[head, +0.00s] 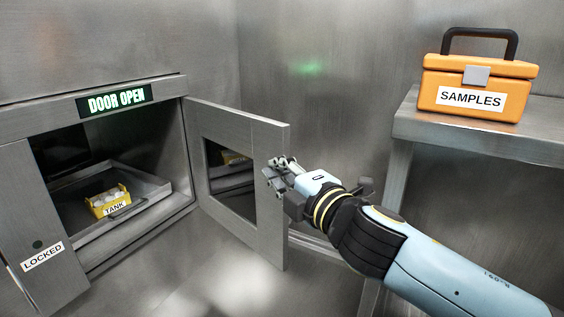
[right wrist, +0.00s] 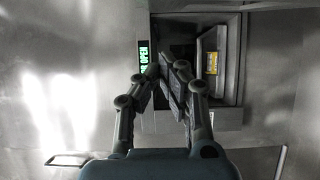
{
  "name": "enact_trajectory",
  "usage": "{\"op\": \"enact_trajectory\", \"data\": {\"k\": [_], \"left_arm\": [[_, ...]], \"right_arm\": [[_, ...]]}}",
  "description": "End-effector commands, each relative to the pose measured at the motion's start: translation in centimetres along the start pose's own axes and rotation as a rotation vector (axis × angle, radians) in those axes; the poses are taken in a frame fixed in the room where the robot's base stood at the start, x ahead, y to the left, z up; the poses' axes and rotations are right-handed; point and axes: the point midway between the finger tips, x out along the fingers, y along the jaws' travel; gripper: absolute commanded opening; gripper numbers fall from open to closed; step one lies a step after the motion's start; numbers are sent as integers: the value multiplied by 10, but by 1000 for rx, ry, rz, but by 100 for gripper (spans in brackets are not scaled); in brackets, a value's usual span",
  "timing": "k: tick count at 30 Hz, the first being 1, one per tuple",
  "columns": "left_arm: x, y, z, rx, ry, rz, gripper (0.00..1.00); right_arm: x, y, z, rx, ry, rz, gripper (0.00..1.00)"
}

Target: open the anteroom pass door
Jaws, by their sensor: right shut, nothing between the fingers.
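The pass door (head: 240,119) is a grey metal panel with a dark window, hinged at the right side of the wall opening. It stands swung wide open into the room. A lit green sign (head: 116,100) above the opening reads DOOR OPEN, and the sign also shows in the right wrist view (right wrist: 144,66). My right gripper (head: 272,179) is shut and empty at the free edge of the door; I cannot tell whether it touches it. Its closed fingers also show in the right wrist view (right wrist: 165,72). My left gripper is not in view.
Inside the chamber, a yellow TANK box (head: 108,201) holds white round items; it also shows in the right wrist view (right wrist: 212,63). A panel labelled LOCKED (head: 42,257) is at the left. An orange SAMPLES case (head: 470,80) stands on a metal table (head: 481,140) at the right.

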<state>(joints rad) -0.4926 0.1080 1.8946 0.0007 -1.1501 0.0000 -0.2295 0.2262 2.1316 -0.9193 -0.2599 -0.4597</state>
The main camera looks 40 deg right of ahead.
Motion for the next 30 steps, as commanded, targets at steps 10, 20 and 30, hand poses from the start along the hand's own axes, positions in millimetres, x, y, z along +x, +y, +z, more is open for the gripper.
{"op": "enact_trajectory", "data": {"k": [10, 20, 30], "left_arm": [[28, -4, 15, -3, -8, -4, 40], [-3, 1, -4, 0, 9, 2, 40], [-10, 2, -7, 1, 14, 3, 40]], "right_arm": [[76, 3, 0, 3, -1, 4, 0], [88, -2, 34, -3, 2, -1, 0], [90, 1, 39, 1, 1, 1, 0]]}}
